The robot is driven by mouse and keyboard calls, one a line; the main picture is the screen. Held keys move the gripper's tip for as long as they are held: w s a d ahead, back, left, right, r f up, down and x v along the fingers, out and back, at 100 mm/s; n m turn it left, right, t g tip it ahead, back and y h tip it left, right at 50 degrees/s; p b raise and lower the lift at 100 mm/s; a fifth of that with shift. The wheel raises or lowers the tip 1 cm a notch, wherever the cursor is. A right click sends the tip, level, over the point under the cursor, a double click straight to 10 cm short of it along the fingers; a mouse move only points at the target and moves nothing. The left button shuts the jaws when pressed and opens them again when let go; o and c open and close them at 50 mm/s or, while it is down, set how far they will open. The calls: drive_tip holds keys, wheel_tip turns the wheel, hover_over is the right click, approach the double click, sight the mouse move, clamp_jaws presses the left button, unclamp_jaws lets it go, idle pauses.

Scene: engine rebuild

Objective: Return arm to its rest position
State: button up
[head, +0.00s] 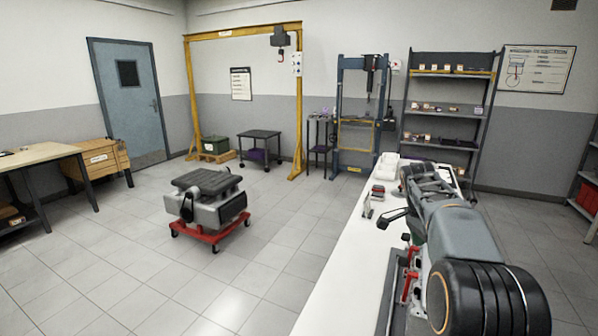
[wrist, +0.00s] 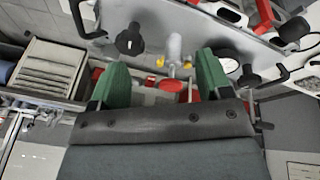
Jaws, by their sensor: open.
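My gripper (wrist: 161,76) shows in the wrist view as two green fingers held well apart, with nothing between them. Beyond the fingers are red parts and a pale cylinder (wrist: 175,48), seen at a distance. In the head view my grey arm with black joints reaches forward over the right part of the white workbench (head: 340,290). The gripper itself cannot be made out there, as my arm links cover that area.
Small parts and tools, including a red-and-grey item (head: 378,191), lie on the bench beside my arm. An engine on a red wheeled stand (head: 212,238) is on the floor to the left. A blue press (head: 340,120) and shelving (head: 445,115) stand behind. Floor between is clear.

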drive_tip(key=s+a+f+n+t+y, duration=0.1)
drive_tip(key=s+a+f+n, duration=0.3)
drive_tip(key=s+a+n, duration=0.4)
drive_tip(key=s+a+f+n+t+y+p, duration=0.1)
drive_tip(key=s+a+f+n+t+y, duration=0.1)
drive_tip(key=s+a+n, duration=0.6)
drive_tip(key=shift+s+a+f+n+t, duration=0.35)
drive_tip(key=shift+s+f+n+t, duration=0.5)
drive_tip(key=shift+s, duration=1.95)
drive_tip(key=shift+m+t, duration=0.25)
